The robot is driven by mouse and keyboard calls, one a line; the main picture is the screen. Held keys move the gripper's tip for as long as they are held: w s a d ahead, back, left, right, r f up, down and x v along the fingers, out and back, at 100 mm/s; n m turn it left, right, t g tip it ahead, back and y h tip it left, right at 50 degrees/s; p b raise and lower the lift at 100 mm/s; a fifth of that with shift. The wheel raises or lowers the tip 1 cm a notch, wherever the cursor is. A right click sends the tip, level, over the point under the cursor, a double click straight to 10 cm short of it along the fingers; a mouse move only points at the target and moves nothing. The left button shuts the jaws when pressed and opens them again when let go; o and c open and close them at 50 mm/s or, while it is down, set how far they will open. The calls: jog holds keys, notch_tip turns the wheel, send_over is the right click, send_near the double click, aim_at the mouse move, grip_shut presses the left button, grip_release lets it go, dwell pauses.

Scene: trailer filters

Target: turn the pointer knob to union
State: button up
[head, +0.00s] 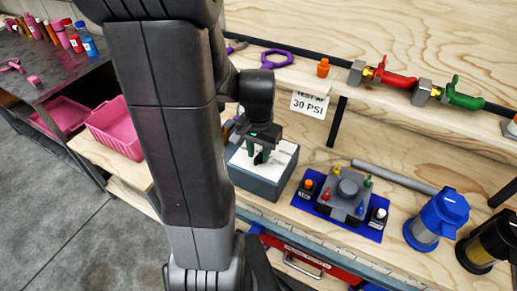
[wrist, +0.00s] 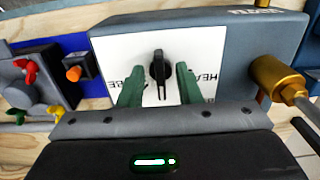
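The black pointer knob (wrist: 159,68) stands on a white label plate (wrist: 150,96) on top of a grey box (wrist: 225,45). In the wrist view the knob lies lengthwise up and down the picture, with a pale mark near its upper end. My gripper (wrist: 159,72) is open, with one green finger on each side of the knob and a gap on both sides. Printed words at left and right of the plate are partly hidden by the fingers; I cannot read "union". In the head view my gripper (head: 258,153) is over the box (head: 262,184), hiding much of the knob.
A blue mat (head: 341,222) with a grey valve block (head: 345,192) lies right of the box. Blue (head: 437,217) and black (head: 487,243) filter housings stand farther right. A shelf with red (head: 397,80) and green (head: 462,98) handled valves runs behind. A brass fitting (wrist: 270,78) is beside the box.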

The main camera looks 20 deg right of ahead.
aim_at(258, 155)
notch_tip(258, 155, up, 14)
jog(key=shift+p, duration=0.3)
jog(key=shift+f, duration=0.15)
dwell(0.4)
notch_tip(258, 155, down, 14)
jog(key=shift+r+b, duration=0.1)
jog(key=shift+b, duration=0.25)
dwell(0.4)
